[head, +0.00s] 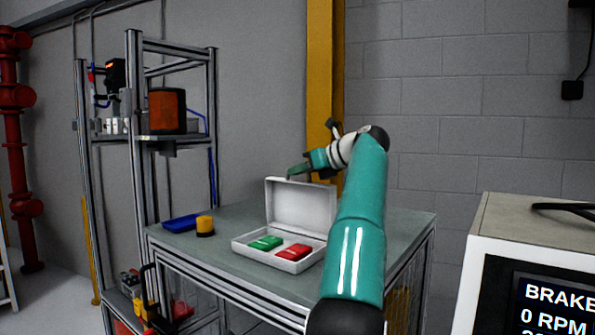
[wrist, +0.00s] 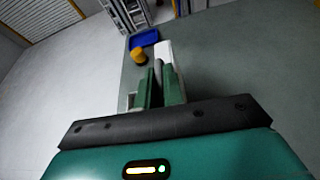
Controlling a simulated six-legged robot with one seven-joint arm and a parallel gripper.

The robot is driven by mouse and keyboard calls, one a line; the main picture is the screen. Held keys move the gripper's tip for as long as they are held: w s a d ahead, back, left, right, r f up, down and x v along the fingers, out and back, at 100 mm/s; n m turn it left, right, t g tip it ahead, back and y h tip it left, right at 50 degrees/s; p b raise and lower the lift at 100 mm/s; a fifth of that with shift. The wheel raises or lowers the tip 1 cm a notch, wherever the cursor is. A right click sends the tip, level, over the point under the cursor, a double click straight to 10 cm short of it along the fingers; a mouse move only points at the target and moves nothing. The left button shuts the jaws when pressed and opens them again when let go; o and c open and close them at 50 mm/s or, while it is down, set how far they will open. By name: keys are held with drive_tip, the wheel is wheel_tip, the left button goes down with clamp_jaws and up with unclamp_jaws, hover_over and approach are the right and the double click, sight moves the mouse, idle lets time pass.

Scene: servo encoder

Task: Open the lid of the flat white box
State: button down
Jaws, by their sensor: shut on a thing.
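The flat white box (head: 272,262) sits on the grey table with its lid (head: 302,205) standing open, roughly upright, at the back. Inside the box lie a green block (head: 265,243) and a red block (head: 293,251). My gripper (head: 292,172) is at the lid's top edge, near its left corner, and is shut on the lid. In the wrist view my green fingers (wrist: 160,85) close around a narrow part, and a white strip of the lid (wrist: 163,48) shows just beyond them. The box's inside is hidden in the wrist view.
A blue tray (head: 182,222) and a yellow-orange cylinder (head: 205,226) stand on the table (head: 235,214) left of the box. A metal frame shelf (head: 134,140) rises behind at left. A white cabinet with a screen (head: 530,270) is at right.

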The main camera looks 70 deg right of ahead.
drive_tip(key=shift+d+f, duration=0.3)
drive_tip(key=shift+f, duration=0.05)
drive_tip(key=c, duration=1.8)
unclamp_jaws()
drive_tip(key=shift+d, duration=0.1)
drive_tip(key=shift+r, duration=0.2)
drive_tip(key=v, duration=0.5)
drive_tip(key=shift+s, duration=0.1)
drive_tip(key=s+a, duration=0.2)
drive_tip(key=s, duration=0.9)
drive_tip(key=shift+s+a, duration=0.25)
drive_tip(key=shift+s, duration=0.05)
